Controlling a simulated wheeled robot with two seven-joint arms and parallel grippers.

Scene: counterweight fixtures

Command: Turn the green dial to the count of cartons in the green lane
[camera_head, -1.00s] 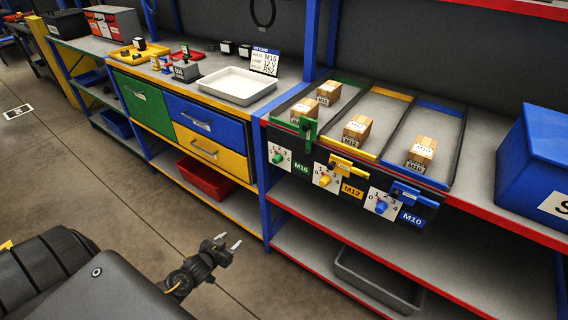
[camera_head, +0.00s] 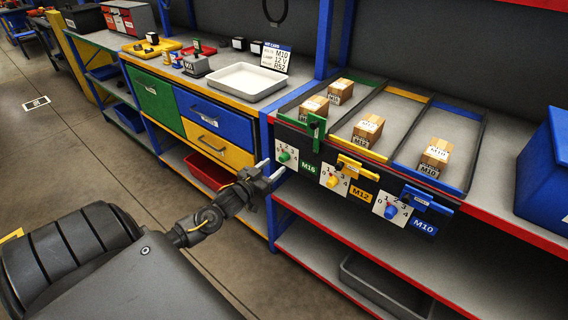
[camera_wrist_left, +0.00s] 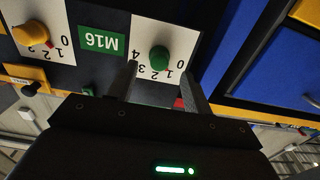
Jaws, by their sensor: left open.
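The green dial (camera_head: 284,157) is a round knob on a white plate numbered 0 to 4, beside the green M16 label (camera_head: 308,168). It also shows, upside down, in the left wrist view (camera_wrist_left: 159,57); its setting is too small to read surely. My left gripper (camera_head: 273,168) is open and empty, just in front of and below the dial. In the wrist view its fingers (camera_wrist_left: 163,82) point at the dial, one toward each side, apart from it. The green lane (camera_head: 290,106) holds two cartons, a front one (camera_head: 313,107) and a back one (camera_head: 340,90).
A green lever (camera_head: 316,131) stands at the green lane's front. The yellow dial (camera_head: 332,182) and blue dial (camera_head: 391,211) sit to the right, under lanes with one carton each. Drawers (camera_head: 217,148) are left of the dial panel. A grey bin (camera_head: 384,287) sits on the lower shelf.

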